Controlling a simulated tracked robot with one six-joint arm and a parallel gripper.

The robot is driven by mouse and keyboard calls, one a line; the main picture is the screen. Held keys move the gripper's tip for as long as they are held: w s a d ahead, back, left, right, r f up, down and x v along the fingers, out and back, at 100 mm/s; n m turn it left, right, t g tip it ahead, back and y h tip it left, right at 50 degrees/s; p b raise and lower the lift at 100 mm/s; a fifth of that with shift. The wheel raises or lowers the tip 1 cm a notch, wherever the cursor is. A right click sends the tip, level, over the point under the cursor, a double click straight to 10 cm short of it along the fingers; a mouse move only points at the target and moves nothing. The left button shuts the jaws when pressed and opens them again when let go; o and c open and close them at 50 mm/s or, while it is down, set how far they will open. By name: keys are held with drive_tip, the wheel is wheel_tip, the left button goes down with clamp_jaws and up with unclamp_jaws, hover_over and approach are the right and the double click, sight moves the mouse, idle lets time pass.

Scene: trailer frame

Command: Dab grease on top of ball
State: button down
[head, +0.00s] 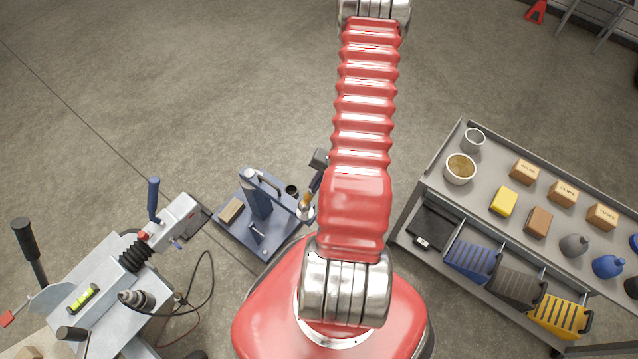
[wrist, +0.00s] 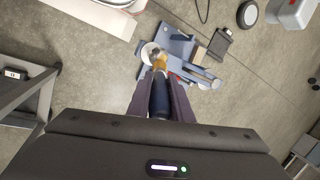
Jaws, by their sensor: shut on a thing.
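My gripper (wrist: 160,84) is shut on the dark blue handle of a brush (wrist: 159,100). In the head view my gripper (head: 319,165) shows only partly, beside my red arm. The brush's amber tip (head: 307,198) points down at the pale, shiny ball (head: 305,212) on the blue stand (head: 259,203). In the wrist view the tip (wrist: 160,64) overlaps the edge of the ball (wrist: 148,52). I cannot tell whether they touch. A round tin with tan content, likely the grease (head: 460,168), stands on the cart at the right. Any grease on the ball is too small to make out.
The grey cart (head: 436,181) at right holds an empty cup (head: 474,139), small boxes, bottles and coloured bins. The trailer coupler (head: 174,224) with its upright blue lever and black cables is at left. Open concrete floor lies beyond the stand.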

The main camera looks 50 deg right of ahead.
drive_tip(key=shift+a, duration=0.1)
drive_tip(key=a, duration=0.4)
drive_tip(key=shift+s, duration=0.1)
idle(0.3)
drive_tip(key=shift+d+r, duration=0.1)
drive_tip(key=shift+r, duration=2.85)
drive_tip(key=shift+r, duration=1.5)
